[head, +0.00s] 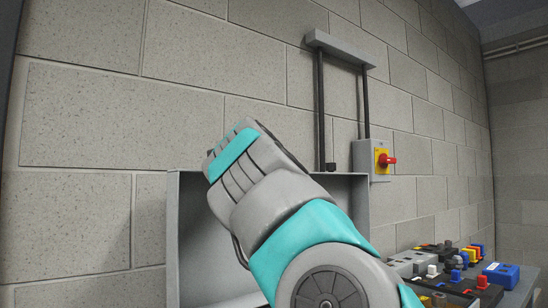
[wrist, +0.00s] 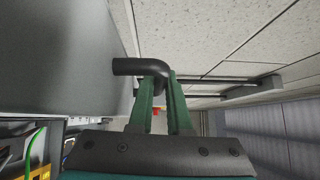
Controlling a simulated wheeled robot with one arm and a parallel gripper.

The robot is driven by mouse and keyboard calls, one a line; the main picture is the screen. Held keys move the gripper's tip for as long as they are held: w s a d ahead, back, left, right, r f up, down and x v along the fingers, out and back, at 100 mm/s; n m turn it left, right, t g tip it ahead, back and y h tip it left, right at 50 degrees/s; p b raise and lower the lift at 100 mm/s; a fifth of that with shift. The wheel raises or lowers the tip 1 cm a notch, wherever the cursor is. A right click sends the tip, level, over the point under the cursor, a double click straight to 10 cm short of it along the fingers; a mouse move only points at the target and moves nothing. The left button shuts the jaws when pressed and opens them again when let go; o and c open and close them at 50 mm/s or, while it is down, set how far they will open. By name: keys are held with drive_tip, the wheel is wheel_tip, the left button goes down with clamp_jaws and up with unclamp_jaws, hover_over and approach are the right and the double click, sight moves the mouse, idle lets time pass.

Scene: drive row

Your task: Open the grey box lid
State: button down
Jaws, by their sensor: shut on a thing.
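The grey box (head: 203,240) is on the block wall in the head view, with my arm across its middle and right. In the wrist view a plain grey panel (wrist: 60,50), which looks like its lid, fills the upper left. A black bent handle (wrist: 135,67) stands out from this panel's edge. My gripper (wrist: 160,82) has its green fingers closed around the end of the handle. In the head view the fingers and handle are hidden behind my wrist. I cannot tell how far the lid stands open.
Two dark conduits (head: 366,105) run down the wall from a grey bar (head: 340,48). A grey switch box with a red and yellow knob (head: 383,159) is right of the grey box. A bench at the lower right holds several coloured parts, including a blue block (head: 502,275).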

drive_tip(key=shift+r, duration=0.2)
drive_tip(key=c, duration=1.2)
unclamp_jaws()
drive_tip(key=shift+o, duration=0.2)
drive_tip(key=shift+f, duration=0.1)
drive_tip(key=b+v, duration=0.1)
drive_tip(key=v, duration=0.6)
drive_tip(key=shift+s, duration=0.4)
